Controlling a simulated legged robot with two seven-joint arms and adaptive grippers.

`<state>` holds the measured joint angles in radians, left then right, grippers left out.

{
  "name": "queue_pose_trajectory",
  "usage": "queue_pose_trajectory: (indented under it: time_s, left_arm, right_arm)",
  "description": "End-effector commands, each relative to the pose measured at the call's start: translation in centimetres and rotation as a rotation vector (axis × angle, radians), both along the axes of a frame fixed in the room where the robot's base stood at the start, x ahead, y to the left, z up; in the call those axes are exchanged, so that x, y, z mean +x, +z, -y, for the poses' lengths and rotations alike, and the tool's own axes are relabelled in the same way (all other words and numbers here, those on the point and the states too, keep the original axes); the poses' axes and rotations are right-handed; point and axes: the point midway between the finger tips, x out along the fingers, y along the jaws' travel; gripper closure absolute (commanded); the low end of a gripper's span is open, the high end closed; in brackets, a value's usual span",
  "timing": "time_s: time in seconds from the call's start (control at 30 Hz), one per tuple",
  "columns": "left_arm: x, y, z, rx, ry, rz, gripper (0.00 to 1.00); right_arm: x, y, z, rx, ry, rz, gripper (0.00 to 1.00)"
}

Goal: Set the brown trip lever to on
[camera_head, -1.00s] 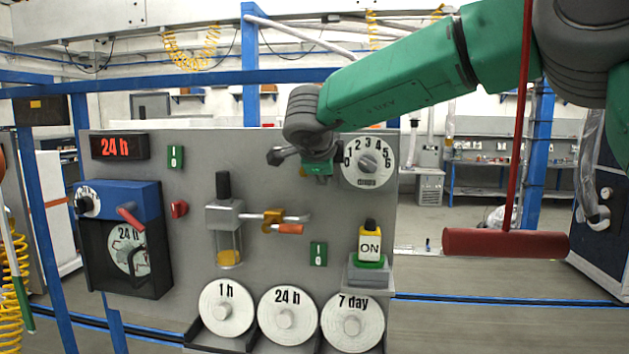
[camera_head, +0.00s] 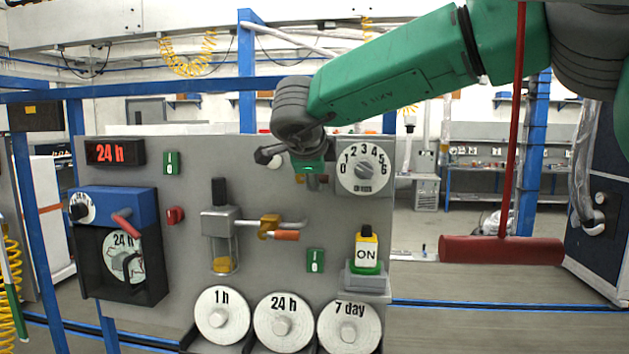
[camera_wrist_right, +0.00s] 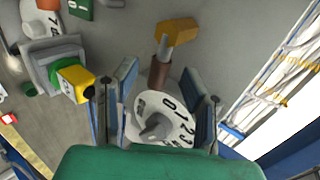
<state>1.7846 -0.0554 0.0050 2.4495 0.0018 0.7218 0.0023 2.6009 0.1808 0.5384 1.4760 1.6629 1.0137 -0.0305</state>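The brown trip lever (camera_wrist_right: 158,72) shows in the right wrist view, with a brown handle on a yellow-orange mount (camera_wrist_right: 176,32) on the grey panel. My right gripper (camera_wrist_right: 165,92) is open; its two fingers are apart, with the handle's end between and slightly ahead of them. I cannot tell whether they touch it. In the head view my right gripper (camera_head: 312,181) is in front of the panel's upper part, left of the white numbered dial (camera_head: 363,168), and largely hides the lever. No on/off marking of the lever is visible. My left gripper is not in view.
The numbered dial also shows behind the fingers in the wrist view (camera_wrist_right: 160,122). A yellow ON switch (camera_head: 366,250) sits lower right on the panel (camera_head: 200,285). A red T-bar (camera_head: 500,250) hangs at right.

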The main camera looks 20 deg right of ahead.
Motion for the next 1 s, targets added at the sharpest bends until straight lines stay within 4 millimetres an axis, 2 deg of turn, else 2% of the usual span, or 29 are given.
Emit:
queue_pose_trajectory:
  time_s: [0.1,0.3,1.0]
  left_arm:
    - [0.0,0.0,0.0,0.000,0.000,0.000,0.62]
    - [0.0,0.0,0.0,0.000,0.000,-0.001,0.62]
    - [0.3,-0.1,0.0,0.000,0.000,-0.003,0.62]
  right_arm:
    - [-1.5,1.2,-1.1,0.000,0.003,0.002,0.62]
    - [-2.8,2.2,-2.1,-0.002,0.003,0.000,0.62]
    - [-2.9,2.4,-2.3,-0.002,0.003,0.000,0.62]
